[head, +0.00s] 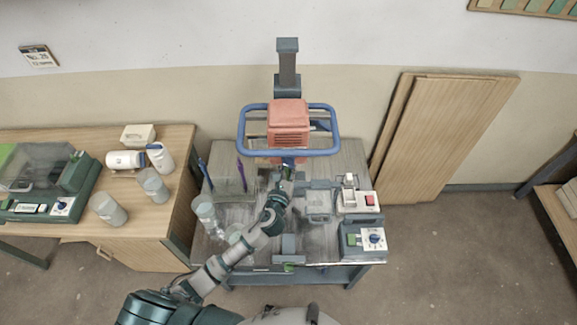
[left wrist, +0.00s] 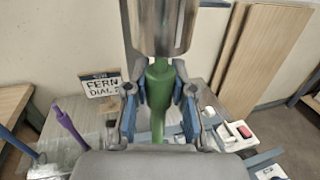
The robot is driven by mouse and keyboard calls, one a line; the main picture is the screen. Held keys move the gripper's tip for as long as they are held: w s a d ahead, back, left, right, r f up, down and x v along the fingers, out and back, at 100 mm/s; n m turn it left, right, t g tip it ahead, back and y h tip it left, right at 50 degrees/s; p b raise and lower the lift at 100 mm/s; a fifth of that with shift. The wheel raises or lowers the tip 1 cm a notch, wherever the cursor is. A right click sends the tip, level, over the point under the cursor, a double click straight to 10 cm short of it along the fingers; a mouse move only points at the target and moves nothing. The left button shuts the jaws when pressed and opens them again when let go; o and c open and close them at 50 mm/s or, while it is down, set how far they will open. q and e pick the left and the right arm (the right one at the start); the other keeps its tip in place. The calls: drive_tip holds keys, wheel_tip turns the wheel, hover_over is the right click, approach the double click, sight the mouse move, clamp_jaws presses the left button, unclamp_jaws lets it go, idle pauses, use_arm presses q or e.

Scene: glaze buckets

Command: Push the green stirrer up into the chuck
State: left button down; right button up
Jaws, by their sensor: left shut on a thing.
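The green stirrer (left wrist: 158,100) stands upright between the fingers of my left gripper (left wrist: 160,92) in the left wrist view, and the gripper is shut on it. The shiny metal chuck (left wrist: 158,25) is directly above, and the stirrer's top meets its lower end. I cannot tell how far in the stirrer is. In the head view my left gripper (head: 286,178) is under the red mixer head (head: 289,122), which hides the chuck. My right gripper is not in view.
A blue handle frame (head: 243,130) surrounds the mixer head. A purple stirrer (head: 242,173) and a blue stirrer (head: 205,172) stand in a clear holder to the left. A control box with a dial (head: 364,240) is at the right.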

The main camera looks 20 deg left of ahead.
use_arm(q)
drive_tip(key=shift+r, duration=0.5)
idle(0.4)
drive_tip(key=c, duration=0.9)
unclamp_jaws()
